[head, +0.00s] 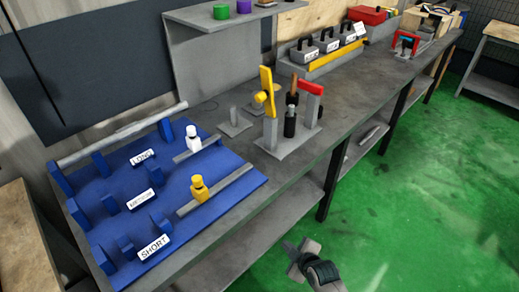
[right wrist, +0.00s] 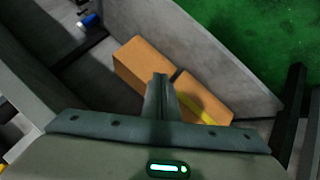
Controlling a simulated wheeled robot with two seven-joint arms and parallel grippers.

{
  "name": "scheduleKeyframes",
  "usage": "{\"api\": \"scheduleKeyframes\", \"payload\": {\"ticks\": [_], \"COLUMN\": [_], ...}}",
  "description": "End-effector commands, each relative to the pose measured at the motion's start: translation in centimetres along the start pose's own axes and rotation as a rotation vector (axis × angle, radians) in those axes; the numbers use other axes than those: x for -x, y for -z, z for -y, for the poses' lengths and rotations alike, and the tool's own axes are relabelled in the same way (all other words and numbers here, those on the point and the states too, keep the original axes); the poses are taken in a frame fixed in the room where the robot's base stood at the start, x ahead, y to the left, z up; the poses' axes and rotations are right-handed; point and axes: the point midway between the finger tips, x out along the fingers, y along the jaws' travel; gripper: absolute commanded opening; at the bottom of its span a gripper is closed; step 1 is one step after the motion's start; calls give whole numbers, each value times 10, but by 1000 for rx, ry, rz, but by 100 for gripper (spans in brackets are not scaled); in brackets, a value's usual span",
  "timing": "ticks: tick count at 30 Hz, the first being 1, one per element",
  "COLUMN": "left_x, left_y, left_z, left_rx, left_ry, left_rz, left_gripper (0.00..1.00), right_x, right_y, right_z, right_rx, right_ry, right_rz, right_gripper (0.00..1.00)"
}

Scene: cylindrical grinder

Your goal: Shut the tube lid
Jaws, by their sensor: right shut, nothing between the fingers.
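No tube lid can be made out for certain. A black upright cylinder (head: 290,122) with a brown top stands in a grey fixture (head: 284,143) on the bench, between a yellow lever (head: 266,92) and a post with a red top (head: 311,88). I cannot tell whether it is the tube. My right gripper (head: 292,249) is low in front of the bench, below the top and over the green floor side, well apart from the fixture. Its fingers are shut and empty in the right wrist view (right wrist: 160,88). My left gripper is not in view.
A blue board (head: 225,172) with LONG, MEDIUM and SHORT labels holds bars with a white and a yellow clamp. The grey bench (head: 350,98) runs to the back right. Orange-brown boxes (right wrist: 145,68) lie below my right gripper. Green floor (head: 420,190) is clear at right.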

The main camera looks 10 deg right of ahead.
Motion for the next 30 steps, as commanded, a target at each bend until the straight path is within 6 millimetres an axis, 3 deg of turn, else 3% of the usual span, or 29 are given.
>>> {"api": "scheduleKeyframes", "payload": {"ticks": [1,6,21,25,30], "left_x": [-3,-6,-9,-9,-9], "left_y": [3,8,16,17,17], "left_z": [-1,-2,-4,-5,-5], "left_rx": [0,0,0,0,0], "left_ry": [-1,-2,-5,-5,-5], "left_rz": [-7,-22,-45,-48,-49], "left_gripper": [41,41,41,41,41], "right_x": [9,49,143,163,172], "right_y": [31,106,266,291,300], "right_z": [-30,-94,-230,-249,-256], "right_rx": [65,260,819,920,962], "right_ry": [-42,-146,-566,-658,-698], "right_rz": [-51,-163,-358,-371,-373], "right_gripper": [0,0,0,0,0]}}
